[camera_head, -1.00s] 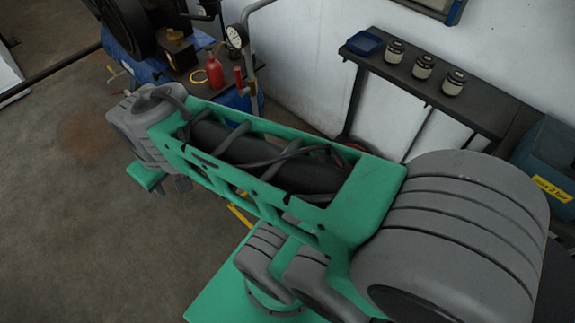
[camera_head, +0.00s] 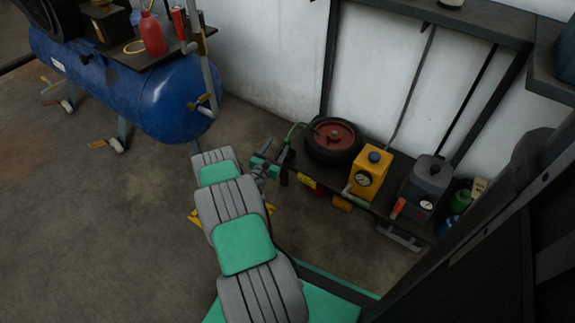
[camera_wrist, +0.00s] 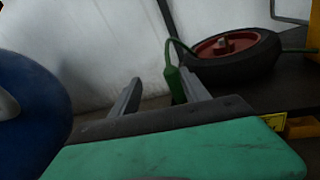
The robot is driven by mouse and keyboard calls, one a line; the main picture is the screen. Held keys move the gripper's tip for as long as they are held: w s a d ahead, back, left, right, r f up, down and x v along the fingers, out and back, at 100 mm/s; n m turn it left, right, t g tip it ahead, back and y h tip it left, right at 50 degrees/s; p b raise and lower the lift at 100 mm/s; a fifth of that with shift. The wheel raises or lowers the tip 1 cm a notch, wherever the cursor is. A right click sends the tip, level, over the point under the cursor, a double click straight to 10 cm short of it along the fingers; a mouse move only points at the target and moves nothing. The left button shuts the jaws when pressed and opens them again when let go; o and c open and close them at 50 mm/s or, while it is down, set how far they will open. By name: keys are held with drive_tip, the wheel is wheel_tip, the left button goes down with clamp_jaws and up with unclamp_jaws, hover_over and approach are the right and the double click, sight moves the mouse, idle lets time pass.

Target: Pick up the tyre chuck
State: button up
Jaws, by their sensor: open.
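The tyre chuck appears to be the small green handle (camera_wrist: 174,83) with a thin curved green hose rising from its top, beside the red-hubbed wheel in the wrist view. In the head view the green hose (camera_head: 291,131) shows at the left end of the low shelf, and the chuck itself is hard to make out. My gripper (camera_wrist: 160,78) is open, with a grey finger on each side. In the head view my gripper (camera_head: 270,170) is at the shelf's left end.
The wheel (camera_head: 333,139) lies on the low dark shelf (camera_head: 385,207). A yellow gauge box (camera_head: 370,172) and a grey unit (camera_head: 425,185) stand to its right. A blue tank (camera_head: 165,95) is left of my arm. A white wall is behind.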

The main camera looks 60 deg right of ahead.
drive_tip(key=d+f+b, duration=0.1)
drive_tip(key=d, duration=0.1)
drive_tip(key=s+d+f+n+b, duration=0.1)
drive_tip(key=d, duration=0.1)
drive_tip(key=d+f+n+b, duration=0.1)
drive_tip(key=d+f, duration=0.1)
drive_tip(key=shift+s+d+t, duration=0.2)
drive_tip(key=shift+t, duration=0.1)
drive_tip(key=shift+w+d+r, duration=0.1)
drive_tip(key=shift+d, duration=0.35)
drive_tip(key=shift+c, duration=0.4)
clamp_jaws()
